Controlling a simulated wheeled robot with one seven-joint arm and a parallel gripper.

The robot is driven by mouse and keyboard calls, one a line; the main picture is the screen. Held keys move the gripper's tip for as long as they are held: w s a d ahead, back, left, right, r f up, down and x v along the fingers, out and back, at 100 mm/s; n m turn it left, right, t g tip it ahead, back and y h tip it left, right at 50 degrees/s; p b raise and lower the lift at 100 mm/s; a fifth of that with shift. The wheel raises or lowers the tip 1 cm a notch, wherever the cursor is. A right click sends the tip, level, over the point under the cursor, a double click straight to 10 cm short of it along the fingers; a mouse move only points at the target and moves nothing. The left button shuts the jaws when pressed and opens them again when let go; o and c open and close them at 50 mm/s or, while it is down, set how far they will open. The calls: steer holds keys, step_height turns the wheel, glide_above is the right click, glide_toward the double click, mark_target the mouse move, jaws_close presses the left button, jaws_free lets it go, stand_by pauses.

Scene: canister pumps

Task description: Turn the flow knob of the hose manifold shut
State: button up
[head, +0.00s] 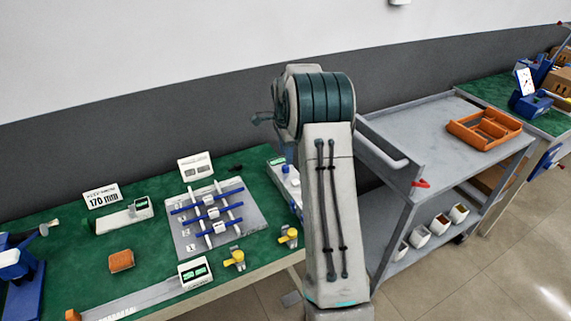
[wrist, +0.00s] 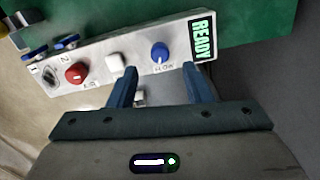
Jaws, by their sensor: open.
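In the wrist view a white box, likely the hose manifold (wrist: 138,62), lies across the upper part on the green table. It bears a blue knob (wrist: 160,52), a white button (wrist: 114,62), a red knob (wrist: 75,73) and a READY display (wrist: 202,38). The small labels are too blurred to read surely, so I cannot tell which knob is the flow knob. My gripper (wrist: 161,74) is open and empty, its blue fingers either side of the blue knob's line, apart from it. In the head view the box (head: 285,178) is partly hidden by my arm; my gripper is hidden there.
A board with blue and white bars (head: 185,237) lies on the green table (head: 75,250). Yellow-topped fittings (head: 237,258) stand near its front edge. A grey cart (head: 430,130) with an orange tray (head: 484,130) stands to the right of my arm.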

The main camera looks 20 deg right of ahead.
mark_target(286, 166)
steer(key=shift+f, duration=2.7)
jaws_close()
